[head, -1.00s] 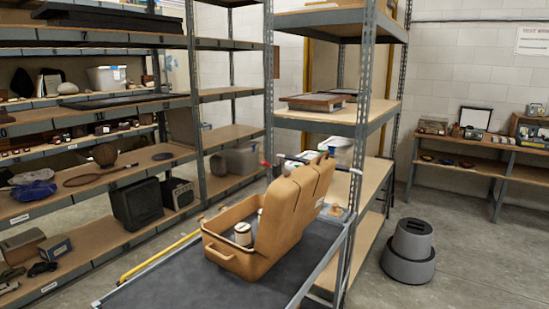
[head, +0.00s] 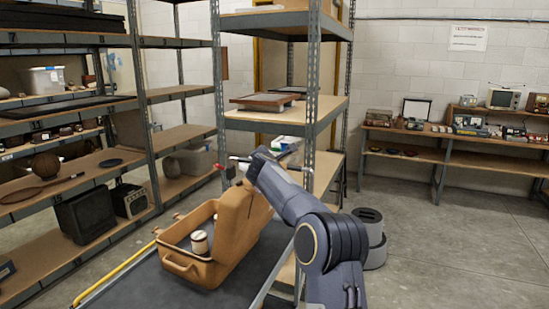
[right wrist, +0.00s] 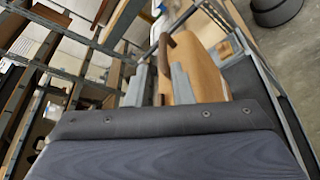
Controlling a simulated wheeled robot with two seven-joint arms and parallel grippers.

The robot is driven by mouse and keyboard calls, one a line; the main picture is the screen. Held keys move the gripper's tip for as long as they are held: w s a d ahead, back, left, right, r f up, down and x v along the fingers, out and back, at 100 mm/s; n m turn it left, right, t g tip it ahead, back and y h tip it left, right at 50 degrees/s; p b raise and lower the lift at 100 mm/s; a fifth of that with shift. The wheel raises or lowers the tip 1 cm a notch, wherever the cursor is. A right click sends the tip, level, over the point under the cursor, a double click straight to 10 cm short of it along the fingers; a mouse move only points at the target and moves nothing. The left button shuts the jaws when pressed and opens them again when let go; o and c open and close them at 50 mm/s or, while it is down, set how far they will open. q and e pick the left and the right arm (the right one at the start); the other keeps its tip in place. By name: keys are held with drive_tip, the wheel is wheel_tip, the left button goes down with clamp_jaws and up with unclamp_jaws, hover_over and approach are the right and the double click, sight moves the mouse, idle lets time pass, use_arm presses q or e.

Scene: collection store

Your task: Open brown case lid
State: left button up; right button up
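The brown case (head: 180,267) stands on the dark cart top with its lid (head: 237,222) raised upright and its body open. A white round container (head: 199,243) is inside the body. My right arm comes in from the lower right, and its forearm covers part of the lid's upper right side. In the right wrist view my right gripper (right wrist: 160,88) has its two grey fingers apart beside the lid (right wrist: 202,72). A dark brown strip shows between the fingers; I cannot tell whether they touch it. My left gripper is in no view.
The cart top (head: 140,290) has a yellow rail (head: 115,274) on its left. Loaded shelves (head: 75,170) stand at the left, and a shelf post (head: 309,120) rises close behind my right arm.

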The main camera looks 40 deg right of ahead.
drive_tip(key=shift+w+d+f+m, duration=0.2)
drive_tip(key=shift+d+m, duration=0.1)
drive_tip(key=shift+m, duration=0.1)
drive_tip(key=shift+w+d+p, duration=0.25)
drive_tip(key=shift+p, duration=0.3)
drive_tip(key=p+x, duration=0.5)
drive_tip(key=x, duration=0.1)
drive_tip(key=shift+w+d+f+p, duration=0.1)
drive_tip(key=shift+p, duration=0.2)
drive_tip(key=shift+w+d+f, duration=0.1)
drive_tip(key=shift+f, duration=0.1)
clamp_jaws()
